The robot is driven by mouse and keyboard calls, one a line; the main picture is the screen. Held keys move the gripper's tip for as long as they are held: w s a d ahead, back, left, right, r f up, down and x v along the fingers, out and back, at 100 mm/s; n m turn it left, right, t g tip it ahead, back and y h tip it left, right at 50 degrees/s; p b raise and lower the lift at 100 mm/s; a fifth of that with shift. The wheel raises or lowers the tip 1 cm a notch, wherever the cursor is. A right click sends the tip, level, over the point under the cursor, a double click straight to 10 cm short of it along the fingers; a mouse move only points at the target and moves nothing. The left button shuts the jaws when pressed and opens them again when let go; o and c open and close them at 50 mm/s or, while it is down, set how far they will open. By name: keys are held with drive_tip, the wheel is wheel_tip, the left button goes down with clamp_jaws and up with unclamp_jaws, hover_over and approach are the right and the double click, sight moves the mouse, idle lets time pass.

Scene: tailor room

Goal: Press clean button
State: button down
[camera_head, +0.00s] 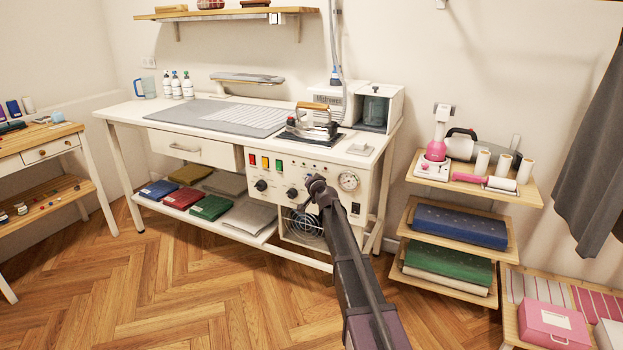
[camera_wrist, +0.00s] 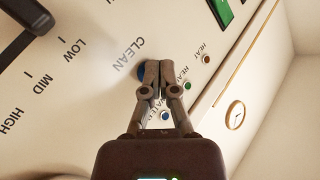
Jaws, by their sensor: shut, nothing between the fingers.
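The white control panel (camera_head: 270,173) of the ironing station faces the room in the head view. In the wrist view, a round blue button (camera_wrist: 142,72) sits beside the CLEAN label (camera_wrist: 128,53). My gripper (camera_wrist: 158,64) is shut and empty, with its fingertips at this button's right side, covering part of it. I cannot tell whether they touch it. In the head view my gripper (camera_head: 315,184) is in front of the panel, between a black knob and the gauge, and my arm hides what is behind it.
A black knob (camera_wrist: 25,18) is at the upper left. The pressure gauge (camera_head: 348,181) is right of my gripper. Open wooden floor (camera_head: 170,285) lies in front.

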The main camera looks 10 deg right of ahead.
drive_tip(key=shift+s+a, duration=0.35)
drive_tip(key=shift+s, duration=0.1)
drive_tip(key=shift+s+a, duration=0.1)
idle(0.4)
drive_tip(key=shift+s+a, duration=0.55)
drive_tip(key=shift+s, duration=0.25)
drive_tip(key=shift+s+a, duration=0.55)
drive_tip(key=shift+s, duration=0.2)
drive_tip(key=shift+s+a, duration=0.55)
drive_tip(key=shift+s, duration=0.25)
